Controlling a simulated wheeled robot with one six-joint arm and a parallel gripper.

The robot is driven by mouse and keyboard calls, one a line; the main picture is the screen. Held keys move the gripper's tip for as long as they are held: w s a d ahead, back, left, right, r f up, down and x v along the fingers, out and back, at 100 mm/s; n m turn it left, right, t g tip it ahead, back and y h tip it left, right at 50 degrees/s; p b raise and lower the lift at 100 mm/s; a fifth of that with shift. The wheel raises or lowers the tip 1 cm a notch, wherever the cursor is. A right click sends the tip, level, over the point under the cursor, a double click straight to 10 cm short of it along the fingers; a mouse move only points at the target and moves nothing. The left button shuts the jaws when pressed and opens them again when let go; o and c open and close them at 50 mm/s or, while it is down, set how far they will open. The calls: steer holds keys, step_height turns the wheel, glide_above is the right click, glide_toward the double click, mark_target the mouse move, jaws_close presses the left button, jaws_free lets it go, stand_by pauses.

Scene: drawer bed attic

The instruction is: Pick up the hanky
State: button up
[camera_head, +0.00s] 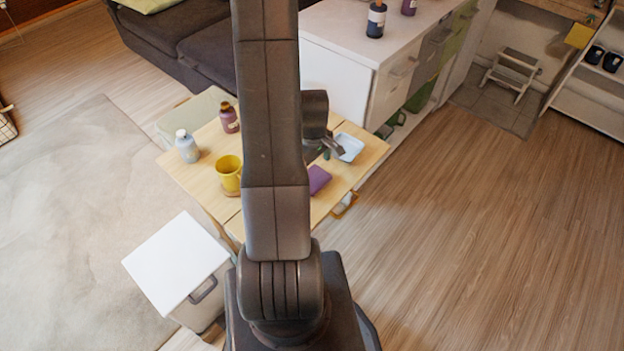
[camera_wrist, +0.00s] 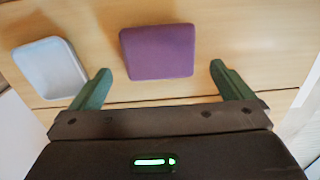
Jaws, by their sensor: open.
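A flat folded purple cloth, which looks like the hanky (camera_wrist: 158,52), lies on the wooden table. In the head view the purple hanky (camera_head: 319,179) shows just right of my arm, partly hidden by it. My gripper (camera_wrist: 158,84) is open and empty in the wrist view, with its two green fingers spread wider than the hanky. The hanky lies beyond the fingertips, roughly centred between them. In the head view my gripper (camera_head: 332,150) is over the right part of the table, mostly hidden behind my arm.
A pale blue tray (camera_wrist: 50,68) sits left of the hanky in the wrist view. On the table (camera_head: 362,172) stand a yellow mug (camera_head: 229,175), a grey-white bottle (camera_head: 187,147) and a purple bottle (camera_head: 229,118). A white cabinet (camera_head: 345,60) stands behind. Open floor lies right.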

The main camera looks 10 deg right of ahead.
mark_target(314, 178)
steer(key=shift+d+f, duration=0.15)
steer(key=shift+f, duration=2.7)
steer(key=c, duration=0.7)
